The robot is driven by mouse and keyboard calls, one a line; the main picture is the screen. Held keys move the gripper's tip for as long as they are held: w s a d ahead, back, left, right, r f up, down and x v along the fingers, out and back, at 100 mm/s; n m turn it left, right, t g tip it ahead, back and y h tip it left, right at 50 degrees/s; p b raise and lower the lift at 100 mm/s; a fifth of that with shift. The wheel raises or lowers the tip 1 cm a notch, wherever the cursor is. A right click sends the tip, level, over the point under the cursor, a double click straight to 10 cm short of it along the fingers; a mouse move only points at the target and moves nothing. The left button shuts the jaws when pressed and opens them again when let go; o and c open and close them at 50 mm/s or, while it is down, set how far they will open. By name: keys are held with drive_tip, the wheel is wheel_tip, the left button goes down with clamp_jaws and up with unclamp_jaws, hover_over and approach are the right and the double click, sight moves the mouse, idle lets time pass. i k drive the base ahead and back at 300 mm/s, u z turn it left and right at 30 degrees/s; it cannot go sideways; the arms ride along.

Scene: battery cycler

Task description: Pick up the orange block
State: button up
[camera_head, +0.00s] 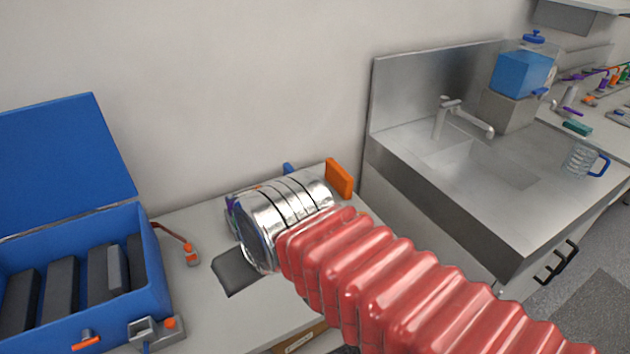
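An orange block (341,178) stands at the back of the light worktop, close to the wall and the left side of the sink unit. Its upper part shows just right of the shiny metal end of my arm, and its lower part is partly hidden. My red ribbed arm comes in from the lower right and ends in that metal section over the worktop. I cannot make out my gripper's fingers; the arm hides whatever is beyond it. I cannot tell how far the arm's end is from the block.
An open blue case (158,290) with dark blocks fills the left. A dark grey slab (232,275) and a red cable with a connector (192,254) lie between it and my arm. Small blue and purple parts show behind my arm. A steel sink (485,165) is right.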

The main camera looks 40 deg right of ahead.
sight(340, 180)
drive_tip(key=u, duration=1.15)
drive_tip(key=k, duration=1)
drive_tip(key=z, duration=0.85)
drive_tip(key=i, duration=1)
drive_tip(key=z, duration=0.05)
